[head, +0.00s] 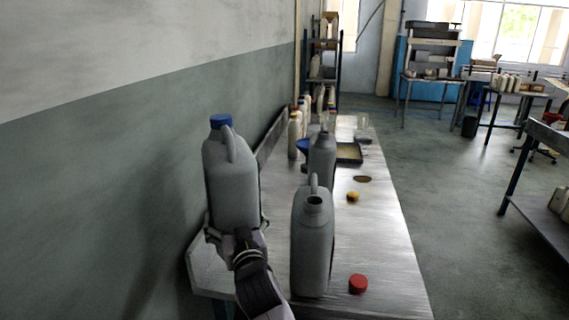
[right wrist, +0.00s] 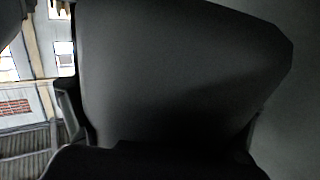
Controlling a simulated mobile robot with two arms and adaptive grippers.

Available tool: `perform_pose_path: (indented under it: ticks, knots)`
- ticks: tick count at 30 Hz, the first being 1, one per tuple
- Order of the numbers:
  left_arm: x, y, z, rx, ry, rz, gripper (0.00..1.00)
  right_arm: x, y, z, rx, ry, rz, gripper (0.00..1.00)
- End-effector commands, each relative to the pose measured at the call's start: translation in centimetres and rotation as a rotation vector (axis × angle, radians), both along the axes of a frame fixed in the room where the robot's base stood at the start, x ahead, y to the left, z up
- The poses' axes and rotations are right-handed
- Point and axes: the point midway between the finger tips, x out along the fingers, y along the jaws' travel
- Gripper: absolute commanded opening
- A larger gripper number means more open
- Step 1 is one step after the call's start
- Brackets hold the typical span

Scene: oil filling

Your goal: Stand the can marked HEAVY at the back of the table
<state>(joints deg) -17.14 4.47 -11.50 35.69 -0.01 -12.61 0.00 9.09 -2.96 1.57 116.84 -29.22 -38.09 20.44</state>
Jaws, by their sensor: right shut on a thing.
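A grey can with a blue cap (head: 231,180) is in my right gripper (head: 236,228), at the left side of the table by the wall. The gripper is shut around its lower part. The can is upright, slightly tilted; I cannot tell whether its base touches anything. Its dark side fills the right wrist view (right wrist: 175,75). A second grey can, uncapped (head: 313,245), stands at the near part of the metal table (head: 385,245). A third grey can (head: 322,160) stands farther back. No HEAVY marking is readable on any can. My left gripper is not in view.
A red cap (head: 358,284) and a yellow cap (head: 353,197) lie on the table. A blue funnel (head: 303,146), pale bottles (head: 294,135) and a dark tray (head: 349,153) are toward the back. The wall runs along the left; the table's right strip is mostly clear.

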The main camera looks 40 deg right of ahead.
Motion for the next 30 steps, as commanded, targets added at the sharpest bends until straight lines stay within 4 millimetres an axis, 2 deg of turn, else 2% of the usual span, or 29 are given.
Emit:
perform_pose_path:
  ticks: [1,6,12,15,20,30]
  knots:
    - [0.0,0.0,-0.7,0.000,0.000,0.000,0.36,0.6,-0.5,1.4,-0.007,-0.030,-0.015,0.28]
    - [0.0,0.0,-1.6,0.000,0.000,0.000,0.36,2.1,-2.0,2.9,-0.007,-0.029,-0.067,0.28]
    - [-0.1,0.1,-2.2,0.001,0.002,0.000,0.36,3.0,-3.1,4.1,-0.008,-0.028,-0.104,0.28]
    - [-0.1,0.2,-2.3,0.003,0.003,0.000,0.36,3.2,-3.3,4.1,-0.006,-0.024,-0.113,0.28]
    - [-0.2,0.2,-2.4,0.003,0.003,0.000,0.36,3.2,-3.4,2.4,-0.007,-0.019,-0.117,0.28]
    - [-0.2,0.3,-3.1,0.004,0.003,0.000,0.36,3.3,-3.4,-4.3,-0.009,-0.018,-0.115,0.28]
